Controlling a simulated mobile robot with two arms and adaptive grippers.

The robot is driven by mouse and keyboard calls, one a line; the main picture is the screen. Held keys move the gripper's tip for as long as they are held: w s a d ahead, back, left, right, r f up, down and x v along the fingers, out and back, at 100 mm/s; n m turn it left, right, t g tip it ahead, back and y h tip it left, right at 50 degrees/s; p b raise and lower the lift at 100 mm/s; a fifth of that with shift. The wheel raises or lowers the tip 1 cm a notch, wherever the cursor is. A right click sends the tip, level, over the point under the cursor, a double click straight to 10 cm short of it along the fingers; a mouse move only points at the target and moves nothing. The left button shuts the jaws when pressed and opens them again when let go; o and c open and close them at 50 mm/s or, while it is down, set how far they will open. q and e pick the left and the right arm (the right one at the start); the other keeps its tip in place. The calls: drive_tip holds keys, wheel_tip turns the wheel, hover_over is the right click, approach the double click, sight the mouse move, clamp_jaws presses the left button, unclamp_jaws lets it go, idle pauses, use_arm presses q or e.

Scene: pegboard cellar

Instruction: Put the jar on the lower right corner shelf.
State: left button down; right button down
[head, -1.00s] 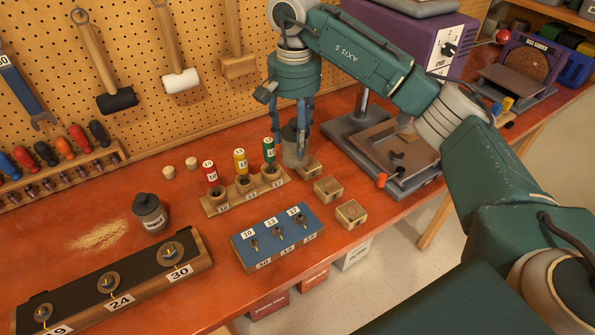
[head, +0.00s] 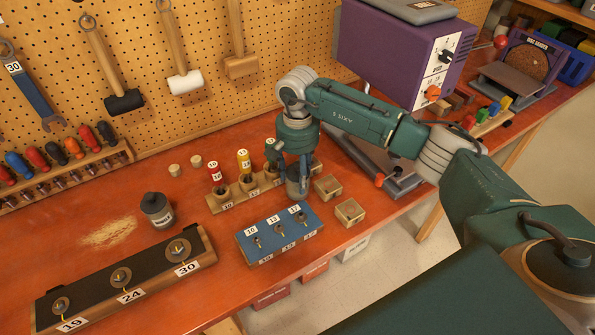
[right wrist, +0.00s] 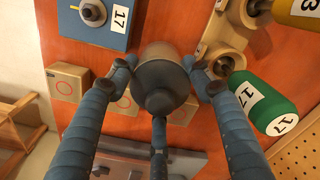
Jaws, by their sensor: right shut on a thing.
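My right gripper (head: 298,182) is shut on a grey jar (head: 293,188) with a dark lid, between the peg stand and the blue block. In the right wrist view the jar (right wrist: 163,78) shows lid-on between the fingers of the gripper (right wrist: 162,85). The gap under the jar is hard to judge. A second dark grey jar (head: 157,210) with a white label stands upright on the bench at left. A wooden corner shelf (head: 558,16) shows only partly at the upper right; whether it is the lower one I cannot tell. My left gripper is not in view.
The blue block (head: 262,246) and peg stand (head: 222,204) with coloured pegs are close to the jar. Small wooden boxes (head: 349,212) lie to the right. A purple machine (head: 385,50) and disc sander (head: 522,65) stand farther right. Open orange bench lies at left.

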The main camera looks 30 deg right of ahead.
drive_tip(key=shift+r, duration=0.1)
drive_tip(key=c, duration=0.8)
unclamp_jaws()
